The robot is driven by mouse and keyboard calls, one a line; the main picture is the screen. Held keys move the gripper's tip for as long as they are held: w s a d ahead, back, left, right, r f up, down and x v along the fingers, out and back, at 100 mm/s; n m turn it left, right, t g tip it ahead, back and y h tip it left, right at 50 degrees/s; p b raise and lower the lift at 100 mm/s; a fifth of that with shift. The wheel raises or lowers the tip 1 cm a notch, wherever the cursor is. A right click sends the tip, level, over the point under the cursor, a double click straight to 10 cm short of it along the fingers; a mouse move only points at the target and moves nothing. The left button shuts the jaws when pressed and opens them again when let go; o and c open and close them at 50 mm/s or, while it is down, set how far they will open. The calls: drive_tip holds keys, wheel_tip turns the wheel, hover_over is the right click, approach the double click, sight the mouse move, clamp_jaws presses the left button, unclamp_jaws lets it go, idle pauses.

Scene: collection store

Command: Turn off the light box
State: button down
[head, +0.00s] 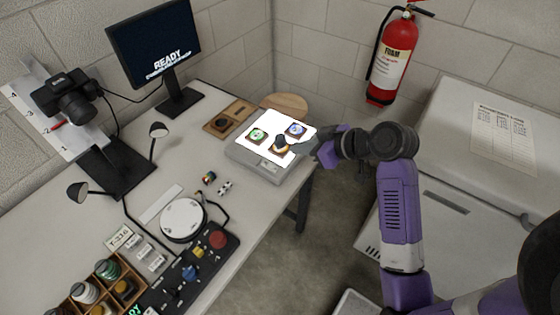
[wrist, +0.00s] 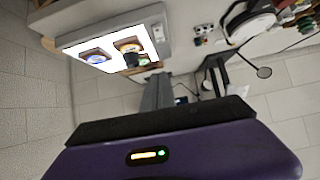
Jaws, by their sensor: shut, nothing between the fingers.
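The light box (head: 258,165) stands at the right end of the desk, and its top glows bright white. Its grey front panel, with small controls, faces right in the wrist view (wrist: 158,32). Several small framed pieces lie on the lit top: a green one (head: 257,135), a blue one (head: 296,130) and an amber one (head: 275,149) partly hidden by my fingertips. My gripper (head: 283,144) is shut and empty, over the front part of the lit top. I cannot tell whether it touches anything. Its dark tip shows in the wrist view (wrist: 132,60).
A wooden tray (head: 222,123) lies left of the box and a round stool (head: 288,102) stands behind it. A monitor (head: 155,40), a white disc (head: 183,220) and a dark control panel (head: 190,265) share the desk. A fire extinguisher (head: 393,62) hangs on the wall.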

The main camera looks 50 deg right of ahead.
drive_tip(key=shift+s+a+f, duration=0.1)
drive_tip(key=shift+s+a, duration=0.05)
hover_over(265, 160)
drive_tip(key=s, duration=0.4)
drive_tip(key=f, duration=0.6)
drive_tip(key=shift+w+f+p, duration=0.1)
drive_tip(key=shift+w+p, duration=0.1)
drive_tip(key=shift+p, duration=0.1)
wheel_tip(265, 160, down, 2)
drive_tip(key=shift+f, duration=0.25)
drive_tip(key=shift+w+f, duration=0.1)
drive_tip(key=shift+f, duration=0.6)
